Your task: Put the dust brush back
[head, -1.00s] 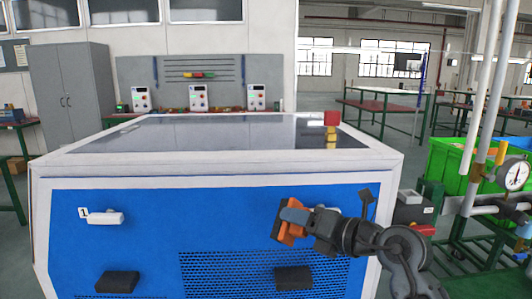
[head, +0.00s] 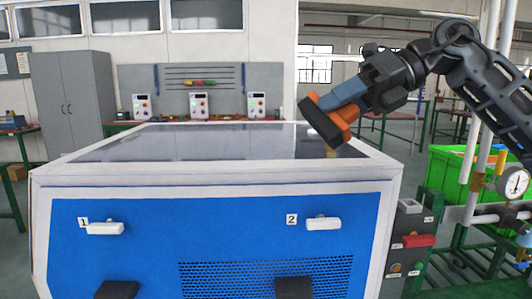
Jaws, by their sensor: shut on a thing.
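The dust brush (head: 346,114) has an orange body and a dark, block-like bristle side that faces lower left. My gripper (head: 334,98), with blue fingers, is shut on it. It holds the brush tilted, in front of the right side of the generator's top as seen in the head view. From this one view I cannot tell the gap between the brush and the top. The gas generator (head: 120,205) has a white frame, a blue front and a dark glossy top.
White handles marked 1 (head: 105,228) and 2 (head: 323,223) stick out from the blue front. A control box with a red switch (head: 418,241) is on the right side. A green crate (head: 455,180) and pipes with a gauge (head: 515,183) stand to the right.

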